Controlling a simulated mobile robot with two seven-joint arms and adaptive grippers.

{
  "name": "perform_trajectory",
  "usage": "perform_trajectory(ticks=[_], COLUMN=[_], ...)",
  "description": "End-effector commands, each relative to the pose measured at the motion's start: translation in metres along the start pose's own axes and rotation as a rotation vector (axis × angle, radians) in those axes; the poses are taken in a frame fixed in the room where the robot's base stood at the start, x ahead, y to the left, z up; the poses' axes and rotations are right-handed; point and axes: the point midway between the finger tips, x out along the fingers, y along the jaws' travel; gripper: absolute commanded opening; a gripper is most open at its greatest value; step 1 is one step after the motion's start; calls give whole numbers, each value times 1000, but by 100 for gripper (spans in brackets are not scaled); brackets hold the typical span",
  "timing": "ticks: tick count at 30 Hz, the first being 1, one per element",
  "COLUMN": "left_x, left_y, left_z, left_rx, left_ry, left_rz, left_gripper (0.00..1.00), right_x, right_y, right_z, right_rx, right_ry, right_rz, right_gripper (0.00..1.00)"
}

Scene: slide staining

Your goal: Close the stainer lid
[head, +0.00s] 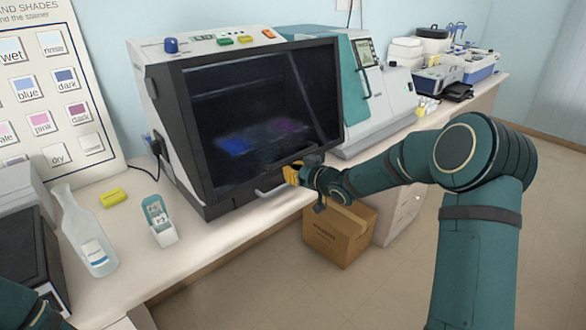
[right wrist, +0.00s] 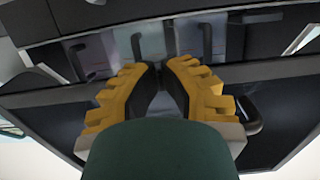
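The stainer (head: 160,100) is a pale boxy machine on the bench in the head view. Its dark-framed glass lid (head: 265,110) hangs down over the front and looks down or nearly so; any small gap is hard to judge. A pale bar handle (head: 270,191) sits on its lower edge. My right gripper (head: 293,174), with yellow fingers, is at the lid's lower edge near the handle's right end. In the right wrist view its fingertips (right wrist: 159,68) are close together, with nothing clearly between them. Whether they touch the lid is unclear. My left gripper is out of view.
A glass bottle (head: 85,235), a small teal-and-white box (head: 159,221) and a yellow block (head: 112,197) stand left of the stainer. A teal-and-white machine (head: 375,95) stands to its right. A cardboard box (head: 340,234) is on the floor below my right forearm.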

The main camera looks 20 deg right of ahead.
Motion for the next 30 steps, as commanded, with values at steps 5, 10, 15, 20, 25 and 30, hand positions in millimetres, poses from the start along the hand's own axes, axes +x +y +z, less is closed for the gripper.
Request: perform_trajectory(ticks=[5, 10, 15, 20, 25, 30], left_x=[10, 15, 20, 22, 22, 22], left_y=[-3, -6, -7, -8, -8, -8], left_z=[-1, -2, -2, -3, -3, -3], left_rx=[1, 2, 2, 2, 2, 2], left_ry=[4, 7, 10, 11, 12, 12], left_rz=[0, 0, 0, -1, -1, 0], left_gripper=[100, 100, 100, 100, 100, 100], right_x=[20, 39, 56, 66, 69, 69], right_y=[0, -1, -1, -1, -1, -1], right_z=[13, 20, 27, 31, 32, 31], right_rx=[0, -1, 0, 1, 1, 1], right_ry=[0, 0, 0, 0, 0, 0], right_rz=[-1, -1, -2, 0, 0, 0], right_gripper=[0, 0, 0, 0, 0, 0])
